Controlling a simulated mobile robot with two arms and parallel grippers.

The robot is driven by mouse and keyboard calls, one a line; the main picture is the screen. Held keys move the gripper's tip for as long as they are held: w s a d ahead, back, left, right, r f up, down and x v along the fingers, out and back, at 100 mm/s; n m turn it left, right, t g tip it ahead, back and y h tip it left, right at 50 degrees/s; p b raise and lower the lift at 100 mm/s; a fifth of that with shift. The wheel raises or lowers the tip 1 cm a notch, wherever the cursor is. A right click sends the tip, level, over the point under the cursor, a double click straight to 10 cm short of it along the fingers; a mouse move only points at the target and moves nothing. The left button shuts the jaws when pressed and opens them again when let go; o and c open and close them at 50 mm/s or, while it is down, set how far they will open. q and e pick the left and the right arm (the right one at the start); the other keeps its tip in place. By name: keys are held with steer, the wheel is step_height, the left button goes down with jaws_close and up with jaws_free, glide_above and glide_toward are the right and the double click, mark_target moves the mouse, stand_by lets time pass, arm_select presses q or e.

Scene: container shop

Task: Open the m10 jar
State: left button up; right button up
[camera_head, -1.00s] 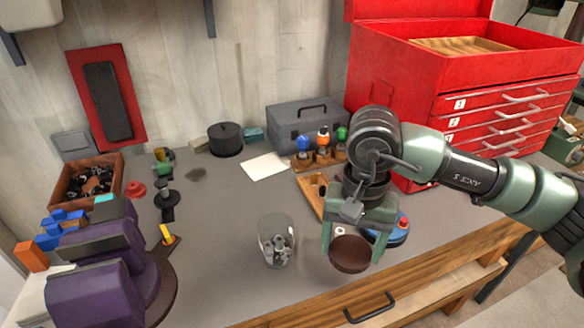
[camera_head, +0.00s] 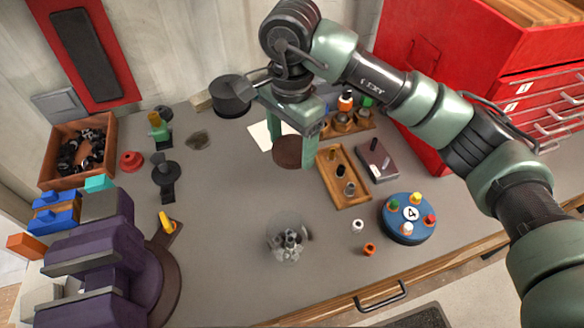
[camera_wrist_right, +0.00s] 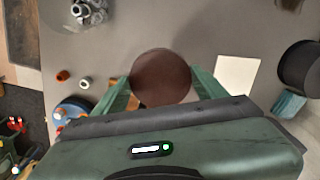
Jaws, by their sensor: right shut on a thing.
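The glass jar (camera_head: 289,242) stands on the grey worktop with its top uncovered and several grey metal pieces inside. Part of it also shows at the top edge of the right wrist view (camera_wrist_right: 90,12). My right gripper (camera_head: 291,146) is shut on a round dark brown lid (camera_head: 288,153). It holds the lid behind the jar and apart from it. In the right wrist view the lid (camera_wrist_right: 160,77) sits between the two green fingers. My left gripper is not in view.
A wooden tray (camera_head: 330,187) and a blue round base (camera_head: 408,231) with coloured pegs stand to the jar's right. A purple vise (camera_head: 100,262) is at the left. A white sheet (camera_wrist_right: 237,82) lies near the held lid.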

steer(key=p, duration=0.2)
glide_above(292, 185)
step_height(292, 185, down, 6)
steer(key=shift+f, duration=0.65)
step_height(292, 185, down, 4)
steer(key=shift+a+f+p, duration=0.1)
steer(key=shift+p, duration=0.4)
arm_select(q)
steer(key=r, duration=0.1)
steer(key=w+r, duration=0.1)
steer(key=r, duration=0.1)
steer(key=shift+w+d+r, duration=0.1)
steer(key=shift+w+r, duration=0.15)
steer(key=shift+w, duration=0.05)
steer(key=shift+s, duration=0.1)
arm_select(e)
steer(key=shift+f, duration=0.1)
steer(key=o, duration=1.6)
steer(key=shift+c, duration=0.2)
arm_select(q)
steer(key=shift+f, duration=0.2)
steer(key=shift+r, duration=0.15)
